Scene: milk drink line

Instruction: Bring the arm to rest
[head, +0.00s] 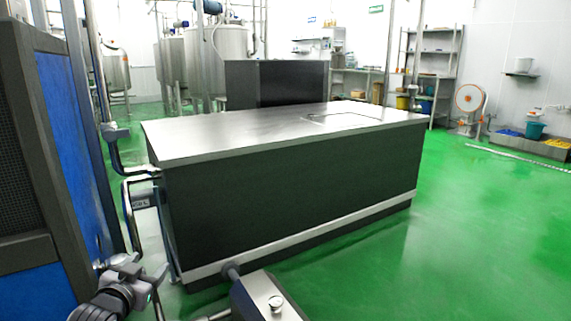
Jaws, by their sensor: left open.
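My left gripper (146,275) shows at the lower left of the head view, low in the picture. It is open, and I see nothing between its fingers. It appears in front of the lower left end of a large dark counter (290,205) with a steel top; I cannot tell the exact gap between them. My right gripper is not in view.
A blue and dark framed panel (75,150) stands close on the left. Bent metal rails (135,165) run beside the counter's left end. Steel tanks (225,45) and shelves (436,65) stand at the back. The green floor (480,230) at the right is clear.

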